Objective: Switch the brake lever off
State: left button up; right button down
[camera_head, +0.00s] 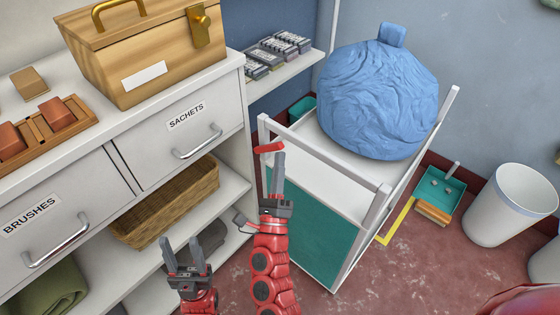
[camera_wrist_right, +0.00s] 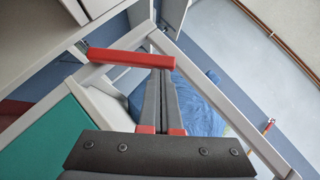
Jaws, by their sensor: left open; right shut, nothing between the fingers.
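The brake lever, a red bar (camera_head: 268,148), sits at the left upper frame of a white and teal trolley (camera_head: 315,224). My right gripper (camera_head: 279,157) is shut and empty, its fingertips close by the lever's right end. In the right wrist view the red lever (camera_wrist_right: 130,58) lies across, just past the tips of the shut fingers (camera_wrist_right: 160,72); I cannot tell whether they touch it. My left gripper (camera_head: 184,248) is open and empty, lower left, in front of the shelves.
A large blue bundle (camera_head: 378,98) rests on the trolley. A white cabinet (camera_head: 152,138) with labelled drawers and a wicker basket (camera_head: 168,207) stands at left. A dustpan (camera_head: 438,190) and a white bin (camera_head: 508,210) are on the floor at right.

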aim_at(261, 122)
jog(key=w+a+r+n+g+y+p, duration=0.1)
jog(key=r+n+p, duration=0.1)
jog(key=p, duration=0.2)
jog(key=w+r+n+g+y+p, duration=0.1)
jog(key=n+g+p, duration=0.1)
jog(key=p, duration=0.3)
jog(key=a+r+n+g+y+p, duration=0.1)
jog(key=r+n+y+p, duration=0.1)
jog(key=n+p, duration=0.2)
jog(key=shift+w+a+r+g+p, duration=0.3)
jog(key=shift+w+r+g+p, duration=0.1)
jog(key=shift+p, duration=0.35)
jog(key=shift+w+a+n, duration=0.15)
jog(key=shift+a+n, duration=0.05)
jog(key=shift+n, duration=0.1)
jog(key=shift+w+a+p, duration=0.35)
jog(key=shift+a+p, duration=0.05)
jog(key=shift+p, duration=0.3)
